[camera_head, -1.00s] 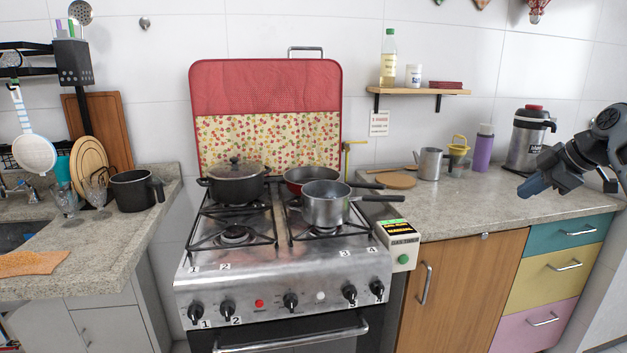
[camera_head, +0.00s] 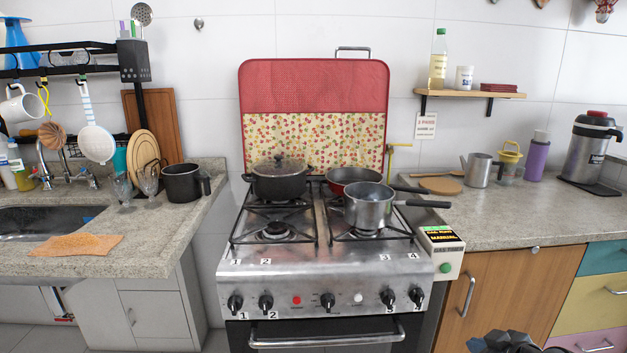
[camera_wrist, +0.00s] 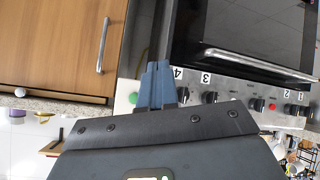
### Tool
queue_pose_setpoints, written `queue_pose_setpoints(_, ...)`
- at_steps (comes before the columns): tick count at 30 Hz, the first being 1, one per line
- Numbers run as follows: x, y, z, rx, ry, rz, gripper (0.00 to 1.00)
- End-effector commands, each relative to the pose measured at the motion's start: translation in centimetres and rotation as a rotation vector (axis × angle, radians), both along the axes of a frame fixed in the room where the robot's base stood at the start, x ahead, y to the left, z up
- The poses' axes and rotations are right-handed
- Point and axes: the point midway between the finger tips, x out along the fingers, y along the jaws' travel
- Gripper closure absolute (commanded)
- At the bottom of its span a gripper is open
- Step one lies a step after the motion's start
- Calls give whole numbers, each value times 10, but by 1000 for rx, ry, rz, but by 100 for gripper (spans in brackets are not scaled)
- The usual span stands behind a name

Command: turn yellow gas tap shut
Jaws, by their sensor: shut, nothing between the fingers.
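The yellow gas tap (camera_head: 391,156) is on the wall just right of the red splash cover, behind the stove's back right corner. It shows as a thin yellow pipe with a small yellow piece sticking out to the right near its top. It is small in the head view, so its exact setting is hard to tell. My gripper (camera_wrist: 158,68) is shut and empty in the wrist view, its blue fingers together near the stove's front panel and the wooden cupboard door. It is well below and in front of the tap. I cannot make out the tap in the wrist view.
The stove (camera_head: 330,262) holds a black pot (camera_head: 279,184), a red pan (camera_head: 352,174) and a steel saucepan (camera_head: 369,207), whose handle points right. A gas timer box (camera_head: 440,250) stands at its right side. A wooden board (camera_head: 440,186) and steel jug (camera_head: 478,171) are on the right counter.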

Motion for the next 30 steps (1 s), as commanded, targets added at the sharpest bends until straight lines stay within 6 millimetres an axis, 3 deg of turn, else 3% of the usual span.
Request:
queue_pose_setpoints(1, -18, 16, -15, 20, -4, -21, 100)
queue_pose_setpoints(6, -73, 55, -43, 74, -36, -104, 100)
queue_pose_setpoints(14, -169, 99, -61, 142, -91, -214, 100)
queue_pose_setpoints(23, -284, 128, -43, 204, -164, -306, 100)
queue_pose_setpoints(30, -369, 137, -1, 248, -231, -342, 100)
